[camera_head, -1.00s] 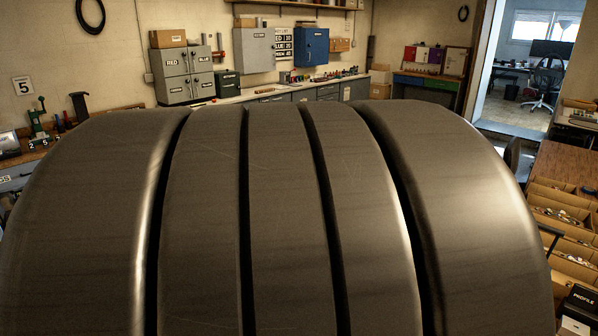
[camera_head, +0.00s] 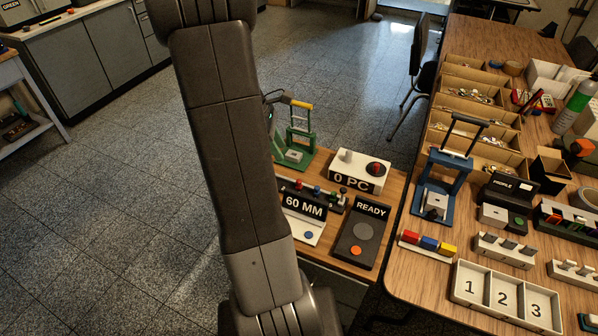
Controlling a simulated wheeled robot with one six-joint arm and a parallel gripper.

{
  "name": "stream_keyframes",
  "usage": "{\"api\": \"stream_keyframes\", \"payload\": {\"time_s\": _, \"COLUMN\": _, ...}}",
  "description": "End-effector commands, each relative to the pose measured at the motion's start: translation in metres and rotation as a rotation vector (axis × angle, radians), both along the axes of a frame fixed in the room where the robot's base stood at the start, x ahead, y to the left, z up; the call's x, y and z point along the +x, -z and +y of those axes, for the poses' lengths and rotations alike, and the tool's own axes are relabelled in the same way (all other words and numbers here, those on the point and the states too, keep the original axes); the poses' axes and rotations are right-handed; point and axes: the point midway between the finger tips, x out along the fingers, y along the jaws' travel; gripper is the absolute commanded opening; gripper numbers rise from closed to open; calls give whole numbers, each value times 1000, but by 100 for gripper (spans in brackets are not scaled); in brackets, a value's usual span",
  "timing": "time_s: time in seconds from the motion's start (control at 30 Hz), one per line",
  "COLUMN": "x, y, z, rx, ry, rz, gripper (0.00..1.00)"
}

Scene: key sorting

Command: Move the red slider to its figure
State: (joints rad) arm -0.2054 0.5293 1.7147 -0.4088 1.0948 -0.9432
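A small red knob (camera_head: 299,184) stands in a row with a blue knob (camera_head: 316,190) and a green one (camera_head: 333,196) on a black device marked 60 MM (camera_head: 304,206), on the small wooden bench at centre. It may be the red slider; its scale is too small to read. A red block (camera_head: 410,237) also sits beside blue and yellow blocks on a white rail on the right table; I cannot tell whether these slide. My arm crosses the picture left of the bench and hides part of it. My gripper is not in view.
A READY box (camera_head: 360,237), a 0 PC box (camera_head: 359,171) and a green press (camera_head: 295,137) crowd the small bench. The right table (camera_head: 420,275) holds a blue press (camera_head: 443,180) and a tray numbered 1, 2, 3 (camera_head: 505,297). The floor at left is clear.

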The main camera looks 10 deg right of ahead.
Motion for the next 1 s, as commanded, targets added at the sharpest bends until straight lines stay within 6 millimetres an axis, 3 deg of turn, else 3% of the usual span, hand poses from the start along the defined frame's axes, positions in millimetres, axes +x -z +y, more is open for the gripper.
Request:
{"api": "stream_keyframes", "payload": {"time_s": 0.3, "x": -7, "y": 65, "z": -26, "rx": 1, "ry": 5, "rz": 5, "gripper": 37}}
{"api": "stream_keyframes", "payload": {"time_s": 0.5, "x": -9, "y": 95, "z": -39, "rx": 0, "ry": 4, "rz": 2, "gripper": 37}}
{"api": "stream_keyframes", "payload": {"time_s": 0.7, "x": -10, "y": 109, "z": -45, "rx": 1, "ry": 3, "rz": 1, "gripper": 37}}
{"api": "stream_keyframes", "payload": {"time_s": 1.0, "x": -10, "y": 111, "z": -45, "rx": 1, "ry": 3, "rz": 0, "gripper": 37}}
